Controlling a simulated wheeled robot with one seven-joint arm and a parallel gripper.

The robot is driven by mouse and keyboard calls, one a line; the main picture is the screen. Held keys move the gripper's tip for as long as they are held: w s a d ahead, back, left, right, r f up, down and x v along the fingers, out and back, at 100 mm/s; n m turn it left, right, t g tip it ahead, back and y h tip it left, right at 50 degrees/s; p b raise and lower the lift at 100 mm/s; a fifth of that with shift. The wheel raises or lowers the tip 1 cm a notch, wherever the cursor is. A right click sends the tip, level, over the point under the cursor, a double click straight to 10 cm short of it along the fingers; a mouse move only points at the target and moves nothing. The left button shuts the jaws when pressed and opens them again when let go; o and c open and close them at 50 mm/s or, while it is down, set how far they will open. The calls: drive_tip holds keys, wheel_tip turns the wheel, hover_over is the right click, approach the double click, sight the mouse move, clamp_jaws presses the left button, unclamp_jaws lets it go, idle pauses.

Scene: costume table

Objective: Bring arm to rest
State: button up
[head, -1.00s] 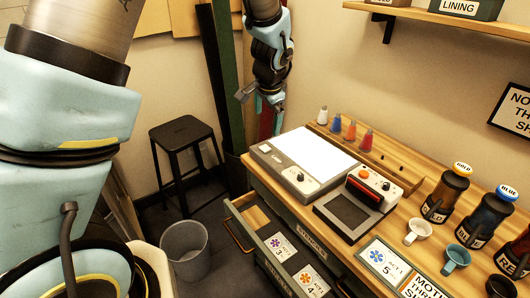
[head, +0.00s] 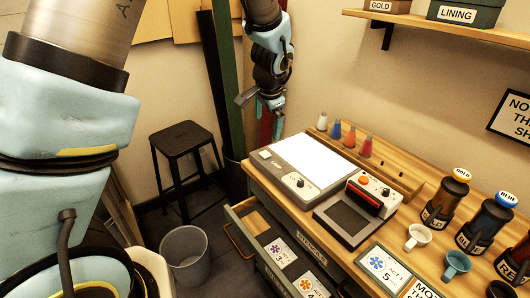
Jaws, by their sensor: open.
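My gripper (head: 261,104) hangs from my arm at the top middle of the head view, above and behind the far left corner of the wooden worktable (head: 402,222). It points downward with its fingers apart and holds nothing that I can see. It is clear of the table and of the light box (head: 302,163) below it to the right.
A drawer (head: 262,222) stands open at the table's front. A black stool (head: 182,142) and a grey bin (head: 185,250) stand on the floor to the left. Small bottles (head: 335,131), a press device (head: 352,205), cups (head: 418,236) and jars (head: 447,197) crowd the table.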

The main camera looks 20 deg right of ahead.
drive_tip(key=p+v, duration=0.4)
drive_tip(key=v, duration=0.5)
